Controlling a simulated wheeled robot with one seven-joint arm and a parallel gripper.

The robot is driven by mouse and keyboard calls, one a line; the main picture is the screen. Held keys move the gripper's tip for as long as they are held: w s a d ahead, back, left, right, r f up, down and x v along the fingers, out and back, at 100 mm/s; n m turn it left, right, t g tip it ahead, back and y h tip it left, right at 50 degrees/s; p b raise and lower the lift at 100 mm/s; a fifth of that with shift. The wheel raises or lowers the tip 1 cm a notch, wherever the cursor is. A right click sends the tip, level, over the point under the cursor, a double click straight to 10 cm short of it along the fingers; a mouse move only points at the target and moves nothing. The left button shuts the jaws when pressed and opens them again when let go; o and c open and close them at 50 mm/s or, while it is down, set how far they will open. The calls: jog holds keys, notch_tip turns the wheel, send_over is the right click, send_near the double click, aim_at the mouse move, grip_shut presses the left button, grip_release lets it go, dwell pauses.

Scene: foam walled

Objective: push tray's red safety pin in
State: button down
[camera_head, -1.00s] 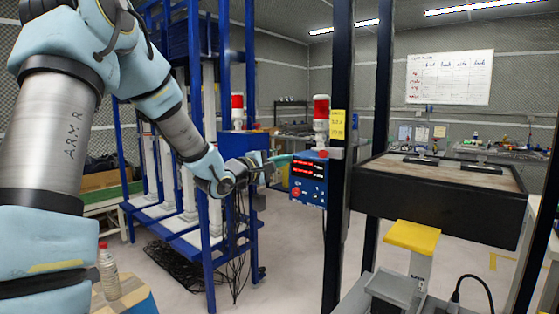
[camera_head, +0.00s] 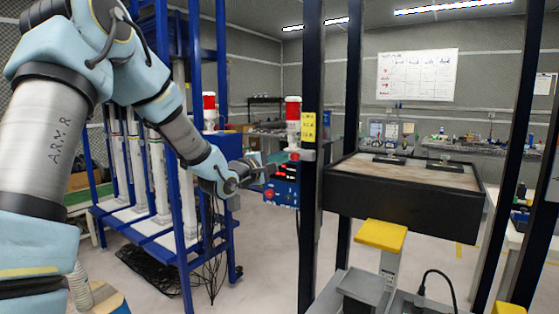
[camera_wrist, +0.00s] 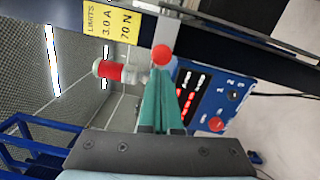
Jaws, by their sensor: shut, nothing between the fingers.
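The tray (camera_head: 405,212) is a dark, box-like tray with a pale sandy top, held between dark posts. A red round knob, which I take as the safety pin (camera_head: 294,157), sits on the post at the tray's left. In the wrist view the red pin (camera_wrist: 162,55) shows as a ball just beyond my fingertips. My gripper (camera_head: 285,159) is shut and empty, its green fingers pointing at the pin. The fingers (camera_wrist: 162,74) also show in the wrist view. I cannot tell whether they touch the pin. The pin's shaft is hidden.
A blue control box (camera_head: 284,186) with red displays hangs just below the gripper. A yellow limits label (camera_head: 308,127) is on the dark post. A red-and-white beacon (camera_head: 293,112) stands behind. A blue frame (camera_head: 186,220) is at left, and a yellow-topped stand (camera_head: 381,235) is below the tray.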

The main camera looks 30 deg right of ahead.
jog(key=s+d, duration=0.2)
jog(key=s, duration=0.1)
jog(key=shift+s, duration=0.2)
jog(key=shift+a+b, duration=0.15)
jog(key=shift+b, duration=0.15)
jog(key=b+v, duration=0.2)
jog(key=v, duration=0.8)
jog(key=shift+s+a, duration=0.15)
jog(key=shift+a, duration=0.2)
